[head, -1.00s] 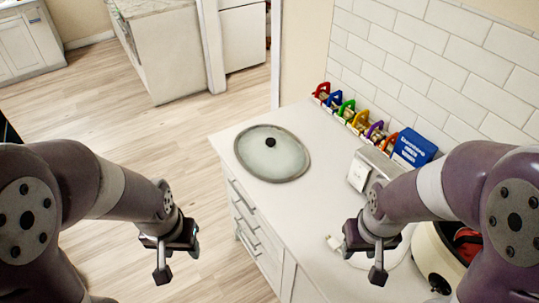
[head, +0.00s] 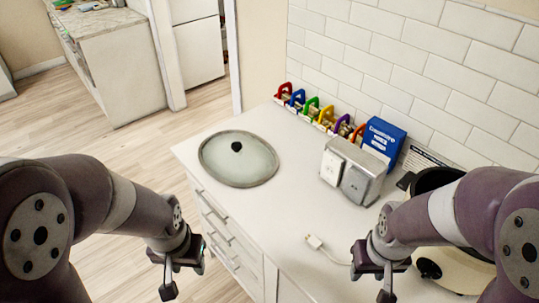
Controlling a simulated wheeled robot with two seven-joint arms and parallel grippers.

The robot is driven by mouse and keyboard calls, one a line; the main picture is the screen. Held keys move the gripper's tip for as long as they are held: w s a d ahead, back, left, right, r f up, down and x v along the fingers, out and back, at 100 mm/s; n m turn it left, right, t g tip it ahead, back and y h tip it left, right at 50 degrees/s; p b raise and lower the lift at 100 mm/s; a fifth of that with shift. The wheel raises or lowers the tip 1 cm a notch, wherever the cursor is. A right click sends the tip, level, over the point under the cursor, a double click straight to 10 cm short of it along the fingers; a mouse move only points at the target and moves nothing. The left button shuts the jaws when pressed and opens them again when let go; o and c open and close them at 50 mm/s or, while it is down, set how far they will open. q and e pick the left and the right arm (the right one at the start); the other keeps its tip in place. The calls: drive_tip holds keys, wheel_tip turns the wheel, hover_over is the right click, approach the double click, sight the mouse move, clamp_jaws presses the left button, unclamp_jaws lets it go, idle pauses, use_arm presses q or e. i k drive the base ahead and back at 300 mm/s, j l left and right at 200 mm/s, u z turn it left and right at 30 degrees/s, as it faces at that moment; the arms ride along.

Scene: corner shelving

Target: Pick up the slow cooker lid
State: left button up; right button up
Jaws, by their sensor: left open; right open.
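The slow cooker lid (head: 238,160) is an oval of clear glass with a grey rim and a black knob. It lies flat on the white counter (head: 290,216) near its far left end. My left gripper (head: 183,272) is open and empty, in front of the counter's drawers, below and left of the lid. My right gripper (head: 380,276) is open and empty over the near right part of the counter, well apart from the lid. The slow cooker (head: 452,268), cream with a black rim, stands at the right, partly hidden by my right arm.
A metal outlet box (head: 352,172) stands right of the lid, with a white plug (head: 315,242) and cord nearer. A blue box (head: 384,140) and a row of coloured padlock-like items (head: 326,115) line the tiled wall. Counter around the lid is clear; open floor lies left.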

sight(234, 157)
drive_tip(key=i+j+z, duration=0.1)
drive_tip(key=z, duration=0.4)
drive_tip(key=j+z, duration=0.25)
drive_tip(key=z, duration=0.2)
drive_tip(key=j+z, duration=0.2)
drive_tip(key=z, duration=0.3)
drive_tip(key=j+z, duration=0.25)
drive_tip(key=z, duration=0.2)
drive_tip(key=k+j+z, duration=0.15)
drive_tip(key=j, duration=0.25)
drive_tip(key=j+z, duration=0.15)
drive_tip(key=j, duration=0.3)
drive_tip(key=k+j+z, duration=0.1)
drive_tip(key=j, duration=0.3)
drive_tip(key=k+j+z, duration=0.15)
drive_tip(key=j, duration=0.2)
drive_tip(key=k+j+z, duration=0.15)
drive_tip(key=j, duration=0.25)
drive_tip(key=k+j, duration=0.25)
drive_tip(key=j, duration=0.15)
